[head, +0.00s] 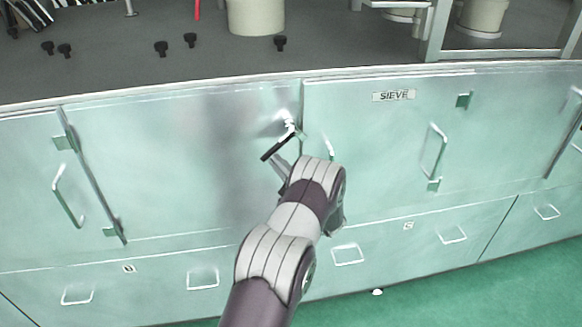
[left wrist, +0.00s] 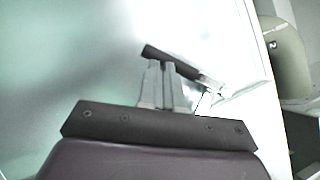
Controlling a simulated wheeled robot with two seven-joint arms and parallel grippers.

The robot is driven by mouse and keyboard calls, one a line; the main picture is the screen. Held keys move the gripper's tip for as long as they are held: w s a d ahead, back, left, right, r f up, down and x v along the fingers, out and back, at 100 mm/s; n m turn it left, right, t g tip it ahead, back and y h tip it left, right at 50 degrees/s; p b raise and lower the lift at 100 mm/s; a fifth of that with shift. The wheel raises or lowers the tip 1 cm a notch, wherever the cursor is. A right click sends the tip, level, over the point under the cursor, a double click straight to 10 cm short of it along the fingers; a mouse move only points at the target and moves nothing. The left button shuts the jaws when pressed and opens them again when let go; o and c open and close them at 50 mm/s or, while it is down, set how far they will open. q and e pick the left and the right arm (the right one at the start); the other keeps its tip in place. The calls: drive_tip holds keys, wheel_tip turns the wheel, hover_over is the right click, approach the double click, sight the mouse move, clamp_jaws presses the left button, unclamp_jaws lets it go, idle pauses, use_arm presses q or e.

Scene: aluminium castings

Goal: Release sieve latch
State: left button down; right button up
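The door labelled SIEVE (head: 380,150) is a pale metal panel right of centre in the head view. At its upper left edge is a latch with a bright metal mount (head: 288,120) and a slanting black handle (head: 278,146). In the left wrist view the black handle (left wrist: 190,68) crosses at the fingertips. My left gripper (head: 281,163) is at the handle from below; its fingers (left wrist: 163,68) lie side by side, close together. The tips appear to touch the handle, which runs across them rather than clearly between them. My right gripper is not in view.
Drawers with pulls (head: 348,254) run below. The grey worktop (head: 110,60) above holds several black knobs (head: 161,48) and a cream container (head: 256,14). Green floor (head: 450,300) is clear at lower right.

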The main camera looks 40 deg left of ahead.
use_arm(q)
drive_tip(key=s+a+r+p, duration=0.2)
drive_tip(key=s+a+r, duration=0.1)
drive_tip(key=r, duration=0.1)
drive_tip(key=shift+r, duration=0.3)
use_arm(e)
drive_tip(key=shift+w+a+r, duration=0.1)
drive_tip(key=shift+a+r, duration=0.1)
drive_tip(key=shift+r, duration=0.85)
